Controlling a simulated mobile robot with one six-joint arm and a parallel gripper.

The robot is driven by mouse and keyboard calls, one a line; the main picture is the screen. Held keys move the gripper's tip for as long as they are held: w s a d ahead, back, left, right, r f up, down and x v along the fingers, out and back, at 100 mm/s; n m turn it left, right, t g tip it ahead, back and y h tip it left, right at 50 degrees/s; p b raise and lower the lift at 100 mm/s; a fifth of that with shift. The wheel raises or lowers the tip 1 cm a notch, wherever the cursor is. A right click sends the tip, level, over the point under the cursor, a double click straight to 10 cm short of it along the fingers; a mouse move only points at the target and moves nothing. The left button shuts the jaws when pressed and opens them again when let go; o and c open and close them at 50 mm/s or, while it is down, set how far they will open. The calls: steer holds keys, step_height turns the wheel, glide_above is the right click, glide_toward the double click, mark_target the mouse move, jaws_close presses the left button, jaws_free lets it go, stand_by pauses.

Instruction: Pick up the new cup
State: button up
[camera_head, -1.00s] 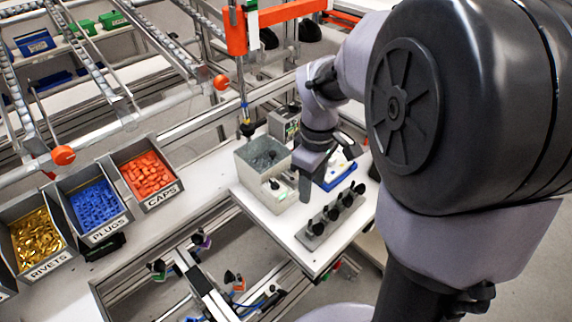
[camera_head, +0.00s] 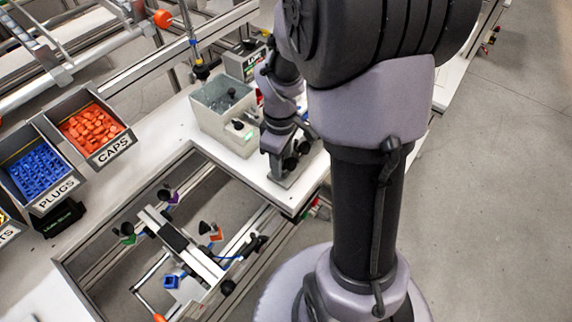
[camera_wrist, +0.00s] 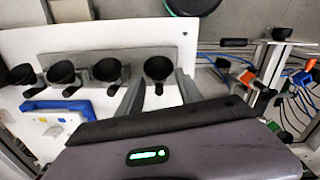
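A row of black cups stands on a grey rack on the white table. In the wrist view, the rightmost cup (camera_wrist: 159,68) is between the two grey fingers of my gripper (camera_wrist: 160,80). The fingers are apart, with a visible gap on each side of the cup's stem. More black cups (camera_wrist: 110,69), (camera_wrist: 61,72) and (camera_wrist: 22,75) stand to the left. In the head view, my gripper (camera_head: 276,142) is low over the rack (camera_head: 285,178) and hides part of it. Two dark cups (camera_head: 303,147), (camera_head: 290,164) show beside it.
A grey open bin (camera_head: 222,108) stands left of my gripper on the white table (camera_head: 180,125). A blue handle-like piece (camera_wrist: 58,106) lies near the cups. A metal frame fixture (camera_head: 180,240) is at the front left. Bins of orange caps (camera_head: 92,126) and blue plugs (camera_head: 40,172) stand further left.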

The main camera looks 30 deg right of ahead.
jaws_close()
